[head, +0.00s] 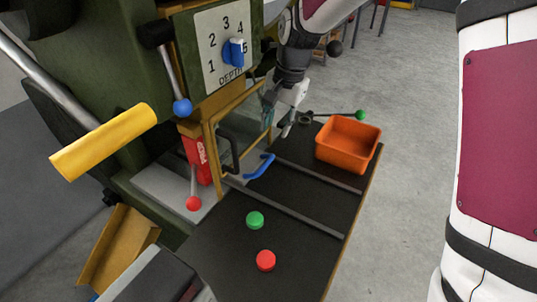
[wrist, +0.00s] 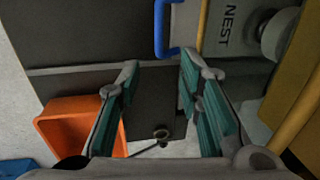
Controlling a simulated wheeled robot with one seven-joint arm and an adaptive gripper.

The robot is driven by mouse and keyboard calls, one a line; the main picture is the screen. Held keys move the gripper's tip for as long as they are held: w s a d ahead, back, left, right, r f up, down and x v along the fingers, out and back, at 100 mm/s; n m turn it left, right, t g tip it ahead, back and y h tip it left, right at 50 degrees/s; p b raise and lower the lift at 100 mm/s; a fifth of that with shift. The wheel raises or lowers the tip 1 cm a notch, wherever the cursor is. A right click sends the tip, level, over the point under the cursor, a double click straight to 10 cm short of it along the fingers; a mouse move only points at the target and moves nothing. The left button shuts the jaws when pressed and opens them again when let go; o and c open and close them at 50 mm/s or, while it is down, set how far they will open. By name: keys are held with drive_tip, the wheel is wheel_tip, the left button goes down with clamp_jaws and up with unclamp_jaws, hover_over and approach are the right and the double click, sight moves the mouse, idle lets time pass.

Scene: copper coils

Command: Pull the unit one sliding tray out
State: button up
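The sliding tray's blue handle (head: 260,166) sticks out at the front foot of the green machine, below a yellow-framed clear guard (head: 240,135). In the wrist view the blue handle (wrist: 160,30) is at the top, attached to a grey plate marked NEST (wrist: 222,30), which appears to be the tray. Most of the tray is hidden behind the guard in the head view. My gripper (head: 279,112) is above and behind the handle, beside the guard, apart from the handle. In the wrist view my gripper (wrist: 160,64) has its fingers spread, with nothing between them.
An orange bin (head: 348,143) stands on the dark table (head: 300,215), right of the handle. A green-knobbed lever (head: 340,115) lies behind it. Green (head: 255,220) and red (head: 265,260) buttons are in front. A red-knobbed lever (head: 193,203) is at left. The tabletop before the handle is clear.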

sight(268, 161)
drive_tip(key=f, duration=0.4)
drive_tip(key=w+a+f+b, duration=0.1)
drive_tip(key=f, duration=0.3)
drive_tip(key=a+f, duration=0.1)
drive_tip(key=f, duration=0.4)
drive_tip(key=shift+w+b, duration=0.15)
drive_tip(key=shift+b, duration=0.2)
clamp_jaws()
